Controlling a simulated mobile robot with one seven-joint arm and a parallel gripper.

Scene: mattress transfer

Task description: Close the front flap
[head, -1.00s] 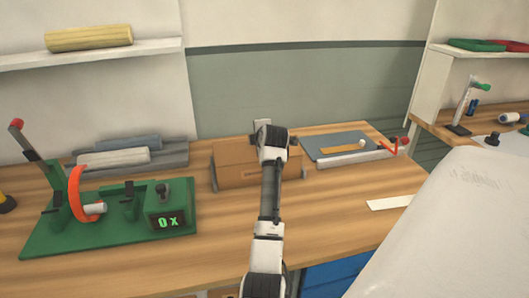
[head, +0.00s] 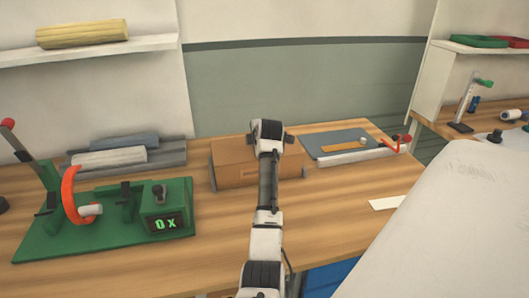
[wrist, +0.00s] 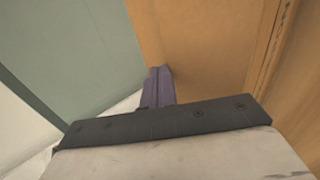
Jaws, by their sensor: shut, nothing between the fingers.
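A brown cardboard box (head: 232,163) stands at the back of the wooden workbench, in the middle of the head view. My arm reaches over its right part and hides much of it. My gripper is hidden behind the arm in the head view. In the wrist view my gripper (wrist: 159,76) is shut and empty, with its fingertips at a brown cardboard surface (wrist: 205,45). I cannot tell whether they touch it. I cannot make out the front flap as a separate piece or its angle.
A green fixture (head: 110,225) with an orange ring stands on the bench at left. A grey-topped tray (head: 330,145) is right of the box. A large white padded surface (head: 440,220) fills the right. The bench front is clear.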

